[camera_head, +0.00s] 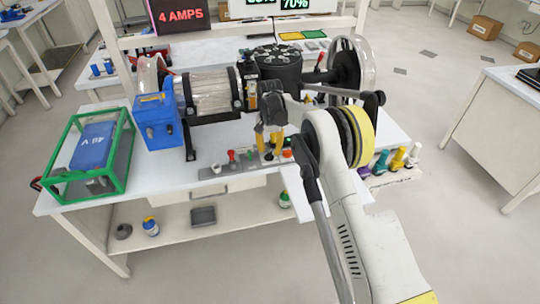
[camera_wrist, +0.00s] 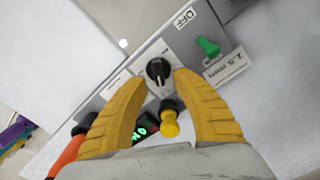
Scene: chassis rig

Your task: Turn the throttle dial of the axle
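The axle rig stands on the white bench, with a clear motor drum (camera_head: 210,92) and a wheel (camera_head: 352,68). A grey control strip (camera_head: 213,171) runs along the bench front. In the wrist view a black round dial (camera_wrist: 158,70) with a pointer ridge sits on the grey panel (camera_wrist: 128,77). My gripper (camera_head: 269,152) has two yellow fingers pointing down at the strip. In the wrist view my gripper (camera_wrist: 160,81) is open, its fingertips apart on either side of the dial. Contact with the dial cannot be told. The head view hides the dial behind my gripper.
Close to the dial are a yellow knob (camera_wrist: 170,121), a green switch (camera_wrist: 207,46), a small lit display (camera_wrist: 146,128) and an orange handle (camera_wrist: 68,155). A blue box (camera_head: 157,121) and green-framed battery case (camera_head: 88,155) stand left. Bottles (camera_head: 398,158) stand right.

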